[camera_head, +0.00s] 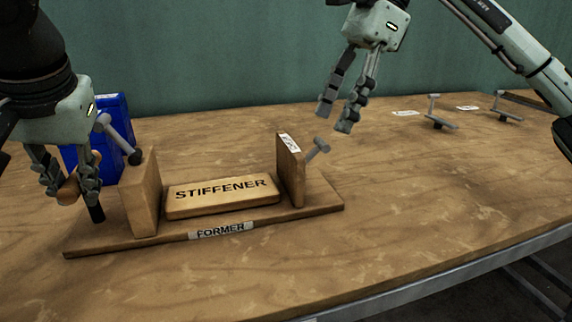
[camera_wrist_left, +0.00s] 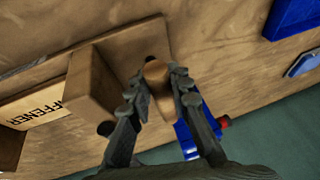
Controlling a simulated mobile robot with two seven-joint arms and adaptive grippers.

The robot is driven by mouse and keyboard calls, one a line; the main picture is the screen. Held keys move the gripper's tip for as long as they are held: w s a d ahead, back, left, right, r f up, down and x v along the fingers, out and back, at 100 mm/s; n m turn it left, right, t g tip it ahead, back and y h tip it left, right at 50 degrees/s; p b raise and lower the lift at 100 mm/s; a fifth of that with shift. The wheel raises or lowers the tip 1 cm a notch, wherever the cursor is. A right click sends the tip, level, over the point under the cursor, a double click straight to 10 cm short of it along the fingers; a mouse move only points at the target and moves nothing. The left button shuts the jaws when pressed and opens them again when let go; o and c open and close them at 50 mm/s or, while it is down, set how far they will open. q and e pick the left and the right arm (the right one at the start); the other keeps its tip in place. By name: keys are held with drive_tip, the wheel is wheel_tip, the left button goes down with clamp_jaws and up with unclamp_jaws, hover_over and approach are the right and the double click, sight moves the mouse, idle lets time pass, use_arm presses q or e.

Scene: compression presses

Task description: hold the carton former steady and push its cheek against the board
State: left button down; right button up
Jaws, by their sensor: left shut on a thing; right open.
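The carton former (camera_head: 185,243), a wooden base labelled "FORMER", lies on the table. A thick block (camera_head: 141,200) stands at its left end, and a thinner upright cheek (camera_head: 291,172) with a white label stands towards its right end. The board marked "STIFFENER" (camera_head: 222,196) lies between them, with a narrow gap before the cheek. My left gripper (camera_head: 75,192) is shut on a round wooden knob on a dark post left of the block; the knob (camera_wrist_left: 156,72) shows between the fingers in the left wrist view. My right gripper (camera_head: 337,120) is open and empty, above and right of the cheek.
A grey T-shaped handle (camera_head: 317,149) sticks out right of the cheek, below my right gripper. A blue bin (camera_head: 112,120) stands behind the left block. Two grey T-handled pieces (camera_head: 437,118) (camera_head: 505,112) and white labels lie at the back right. The table's front right is clear.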

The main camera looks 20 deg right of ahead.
sight(322, 140)
drive_tip(key=shift+x, duration=3.05)
clamp_jaws()
